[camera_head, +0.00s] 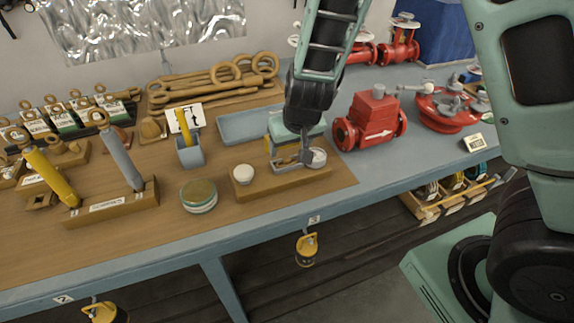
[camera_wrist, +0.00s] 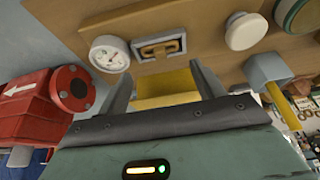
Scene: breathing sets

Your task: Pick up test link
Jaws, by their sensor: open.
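The test link is probably the small tan link (camera_wrist: 160,48) in a grey slot on the wooden base, seen in the wrist view between a round gauge (camera_wrist: 110,54) and a white knob (camera_wrist: 245,31). In the head view I cannot make it out clearly behind my gripper (camera_head: 289,157). My gripper is open, pointing down over the wooden base (camera_head: 258,190). In the wrist view its two grey fingers (camera_wrist: 162,78) stand apart, with a yellow block (camera_wrist: 168,86) showing between them. The link lies beyond the fingertips; I cannot tell how far.
A red valve (camera_head: 372,120) stands just right of my gripper. A blue cup (camera_head: 190,152) with a yellow-handled tool and a round tin (camera_head: 199,195) stand to the left. A shallow blue tray (camera_head: 245,125) lies behind. The blue bench edge (camera_head: 255,234) runs along the front.

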